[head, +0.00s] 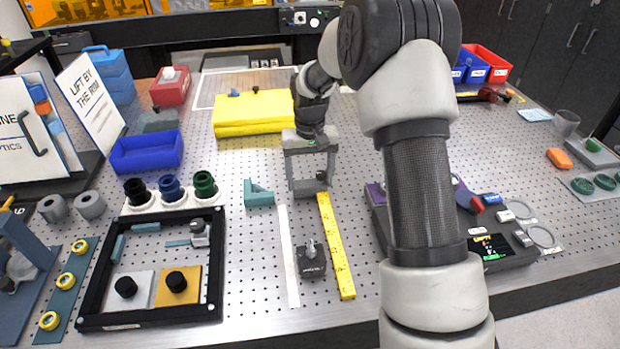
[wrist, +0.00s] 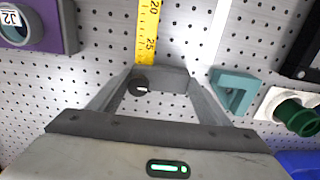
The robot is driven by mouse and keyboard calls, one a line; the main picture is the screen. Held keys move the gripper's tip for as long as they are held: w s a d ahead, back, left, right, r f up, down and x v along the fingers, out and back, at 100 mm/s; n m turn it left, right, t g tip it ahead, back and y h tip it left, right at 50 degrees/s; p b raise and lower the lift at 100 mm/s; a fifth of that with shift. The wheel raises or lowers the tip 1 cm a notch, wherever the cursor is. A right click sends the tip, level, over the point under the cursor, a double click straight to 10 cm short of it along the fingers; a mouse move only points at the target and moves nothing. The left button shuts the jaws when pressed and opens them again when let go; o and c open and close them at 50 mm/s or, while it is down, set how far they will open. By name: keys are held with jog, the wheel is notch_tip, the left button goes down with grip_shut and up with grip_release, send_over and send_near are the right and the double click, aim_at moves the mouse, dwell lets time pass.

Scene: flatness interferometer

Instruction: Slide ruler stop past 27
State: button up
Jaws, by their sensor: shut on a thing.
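A yellow ruler (head: 335,245) lies on the perforated bench top. It also shows in the wrist view (wrist: 148,25), with 20 and 25 readable. My gripper (head: 310,180) is at the ruler's far end. Its fingers, set apart, are shut on a grey bar with a dark round knob, which looks like the ruler stop (head: 302,187). In the wrist view the stop (wrist: 168,76) spans between the fingers of my gripper (wrist: 160,85), with its knob at the left. The ruler runs up to the stop just beyond 25. The exact mark is hidden.
A dark block with an upright knob (head: 311,262) stands left of the ruler, beside a white strip (head: 289,255). A teal angle piece (head: 258,194) lies farther left. A dark instrument with a display (head: 490,246) stands right.

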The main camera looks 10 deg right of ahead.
aim_at(310, 183)
jog(key=o, duration=1.5)
notch_tip(310, 183, up, 18)
jog(key=p, duration=0.1)
jog(key=shift+f, duration=0.25)
jog(key=shift+s, duration=0.1)
